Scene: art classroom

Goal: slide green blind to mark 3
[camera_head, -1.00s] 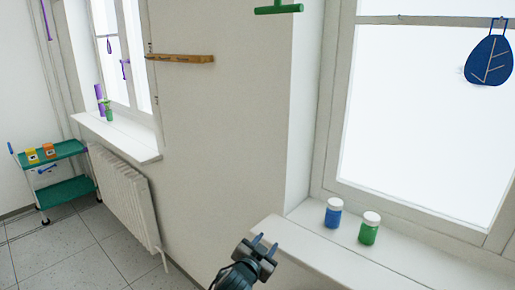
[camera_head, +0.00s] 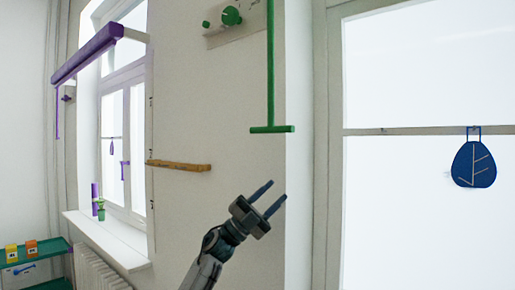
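A green pull rod with a crossbar handle (camera_head: 271,129) hangs on the wall beside the right window. A green knob (camera_head: 231,16) sits on a pale plate at the top of the wall. The green blind itself is not visible, nor can I read any mark 3. My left gripper (camera_head: 268,196) is open and empty, its two blue fingers pointing up and right, below the green handle and apart from it. My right gripper is not in view.
A purple blind (camera_head: 88,54) hangs over the left window. A wooden ledge (camera_head: 178,165) sticks out from the wall left of the green handle. A blue leaf ornament (camera_head: 473,164) hangs at the right window. A green cart (camera_head: 40,255) stands lower left.

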